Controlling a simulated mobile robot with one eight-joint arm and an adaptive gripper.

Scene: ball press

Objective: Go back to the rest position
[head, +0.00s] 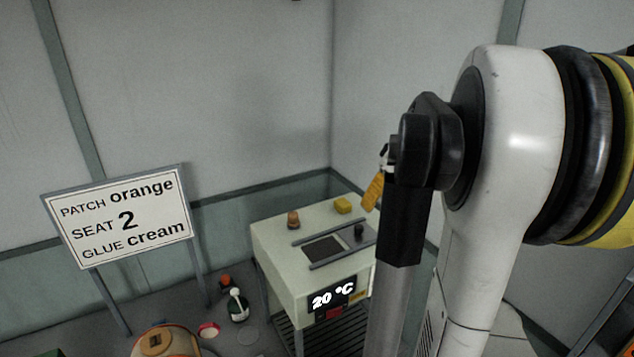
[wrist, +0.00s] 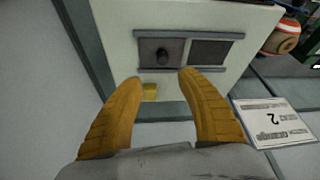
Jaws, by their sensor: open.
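My gripper (head: 373,192) is open and empty, with its yellow fingers above the back right part of the white press (head: 278,262). In the wrist view both fingers of my gripper (wrist: 163,77) are spread apart over the press top. A small yellow block (head: 342,205) lies on the press top near its back edge; it also shows between the fingers in the wrist view (wrist: 150,92), without visible contact. A black knob (head: 359,231) and a dark square plate (head: 323,249) sit between two rails on the top. The press display (head: 332,297) reads 20 °C.
A sign (head: 125,217) at left reads patch orange, seat 2, glue cream. A small brownish-orange piece (head: 293,219) stands on the press.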

